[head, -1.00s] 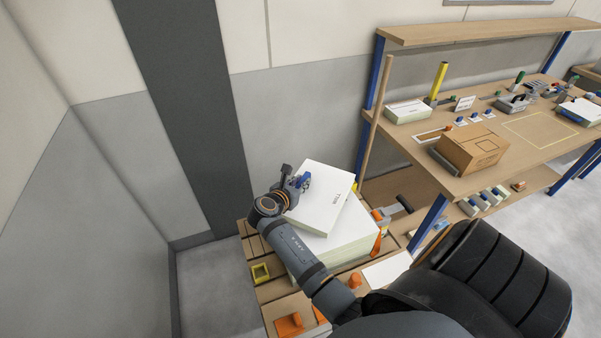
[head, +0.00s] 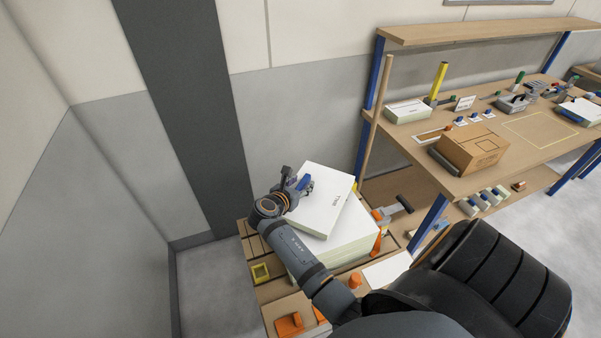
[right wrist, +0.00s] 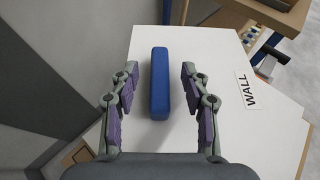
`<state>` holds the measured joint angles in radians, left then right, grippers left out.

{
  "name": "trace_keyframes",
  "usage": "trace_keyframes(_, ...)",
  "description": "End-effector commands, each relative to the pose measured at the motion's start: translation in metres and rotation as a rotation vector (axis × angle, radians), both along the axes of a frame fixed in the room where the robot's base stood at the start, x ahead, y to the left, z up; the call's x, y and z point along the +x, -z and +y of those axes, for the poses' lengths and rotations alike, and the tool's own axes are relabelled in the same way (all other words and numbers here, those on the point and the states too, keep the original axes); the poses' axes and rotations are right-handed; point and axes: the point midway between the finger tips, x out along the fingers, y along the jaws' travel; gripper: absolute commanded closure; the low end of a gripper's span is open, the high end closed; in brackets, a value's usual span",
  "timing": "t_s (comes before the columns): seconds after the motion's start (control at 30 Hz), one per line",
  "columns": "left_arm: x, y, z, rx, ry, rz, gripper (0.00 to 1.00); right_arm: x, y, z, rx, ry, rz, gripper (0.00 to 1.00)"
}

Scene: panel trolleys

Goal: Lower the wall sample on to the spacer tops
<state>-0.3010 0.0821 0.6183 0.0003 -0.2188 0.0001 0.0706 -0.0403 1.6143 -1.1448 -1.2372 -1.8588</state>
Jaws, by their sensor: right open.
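The wall sample (head: 325,206) is a white panel with a pale green edge and a WALL label. It sits at an angle over a thicker white stack (head: 340,249); I cannot tell whether it touches the stack or spacers between. A blue handle bar (right wrist: 160,84) stands up from the sample in the right wrist view. My right gripper (right wrist: 160,80) is open, with one finger on each side of the bar and a visible gap to both. In the head view it is at the sample's left edge (head: 297,184). The spacer tops cannot be made out. My left gripper is out of view.
A workbench (head: 470,185) with a cardboard box (head: 470,150) is to the right.

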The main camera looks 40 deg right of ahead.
Motion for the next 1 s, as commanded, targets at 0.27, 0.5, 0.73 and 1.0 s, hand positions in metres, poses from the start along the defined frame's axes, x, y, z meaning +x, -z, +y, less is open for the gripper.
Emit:
trace_keyframes(0.27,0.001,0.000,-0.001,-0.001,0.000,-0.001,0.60,0.001,-0.059,0.000,0.000,0.000,-0.008,0.53)
trace_keyframes(0.5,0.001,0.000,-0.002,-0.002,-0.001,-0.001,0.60,0.001,-0.093,0.000,-0.001,0.000,-0.004,0.53)
trace_keyframes(0.73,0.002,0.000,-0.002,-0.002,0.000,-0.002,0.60,0.001,-0.097,0.000,-0.001,0.000,-0.003,0.53)
trace_keyframes(1.0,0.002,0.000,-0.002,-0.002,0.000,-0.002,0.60,0.001,-0.097,0.000,-0.001,0.000,-0.003,0.53)
